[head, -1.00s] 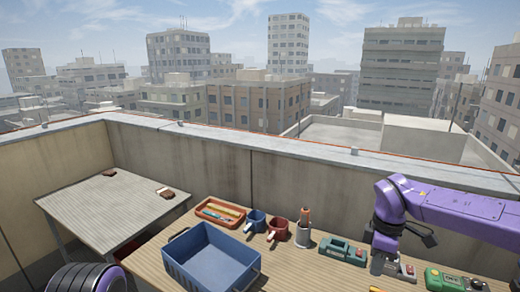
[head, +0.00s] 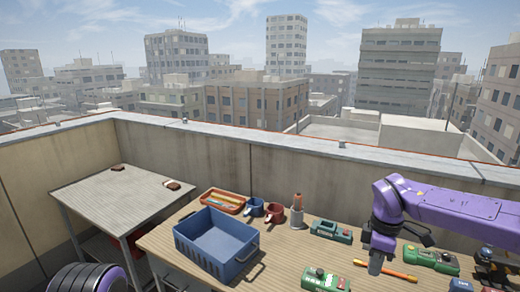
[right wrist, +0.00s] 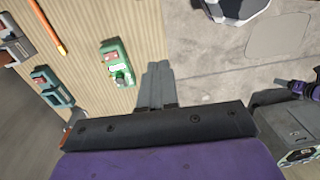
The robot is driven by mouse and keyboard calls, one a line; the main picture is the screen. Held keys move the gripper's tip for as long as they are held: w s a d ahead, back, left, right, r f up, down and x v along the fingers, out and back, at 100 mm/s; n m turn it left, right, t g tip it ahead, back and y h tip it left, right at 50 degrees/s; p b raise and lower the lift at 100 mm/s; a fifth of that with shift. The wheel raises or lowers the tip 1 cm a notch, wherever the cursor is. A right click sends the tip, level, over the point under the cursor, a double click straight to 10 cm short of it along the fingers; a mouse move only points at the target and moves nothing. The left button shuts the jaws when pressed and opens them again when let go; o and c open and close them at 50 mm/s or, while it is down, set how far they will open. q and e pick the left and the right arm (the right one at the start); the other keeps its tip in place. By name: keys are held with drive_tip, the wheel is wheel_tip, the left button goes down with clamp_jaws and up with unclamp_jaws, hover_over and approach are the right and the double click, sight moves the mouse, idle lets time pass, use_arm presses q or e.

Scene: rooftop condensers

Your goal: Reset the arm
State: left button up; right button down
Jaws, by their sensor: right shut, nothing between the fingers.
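My right arm, purple with dark joints, comes in from the right in the head view. Its grey right gripper (head: 375,266) points down over the workbench (head: 290,256), with its fingers together and nothing between them. In the right wrist view the shut fingers (right wrist: 157,72) lie beside a green device (right wrist: 118,64); I cannot tell the height above the surface. My left gripper is not in view; a purple and black part of mine shows at the lower left of the head view.
The bench holds a blue bin (head: 216,246), an orange tray (head: 224,201), a blue mug (head: 254,207), a red mug (head: 273,214), a teal tool (head: 330,231), an orange-handled screwdriver (head: 398,275) and a green device (head: 432,258). A second table (head: 118,205) stands left. A parapet (head: 290,180) runs behind.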

drive_tip(key=s+d+f+n+t+h+b, duration=0.1)
drive_tip(key=s+f+n+t+h+b, duration=0.15)
drive_tip(key=f+n, duration=1.25)
drive_tip(key=s+d+f+n+t+h+b, duration=0.1)
drive_tip(key=s+f+n+t+h+b, duration=0.2)
drive_tip(key=f+n, duration=1.15)
use_arm(q)
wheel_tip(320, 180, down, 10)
drive_tip(key=b, duration=0.4)
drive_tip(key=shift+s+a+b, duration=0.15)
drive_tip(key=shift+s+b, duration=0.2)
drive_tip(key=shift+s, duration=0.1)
use_arm(e)
drive_tip(key=s+f+n, duration=0.4)
drive_tip(key=s+n, duration=0.3)
drive_tip(key=s, duration=0.2)
drive_tip(key=s+f+n+g+y, duration=0.1)
drive_tip(key=s+f+n, duration=0.3)
drive_tip(key=s+n, duration=0.4)
drive_tip(key=s+f+n+y, duration=0.1)
drive_tip(key=s+f+n, duration=0.3)
drive_tip(key=s+n, duration=0.4)
drive_tip(key=shift+s+f+g, duration=0.3)
drive_tip(key=shift+s+g, duration=0.05)
drive_tip(key=shift+s, duration=0.8)
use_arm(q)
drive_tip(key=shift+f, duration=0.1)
use_arm(e)
drive_tip(key=shift+a, duration=0.1)
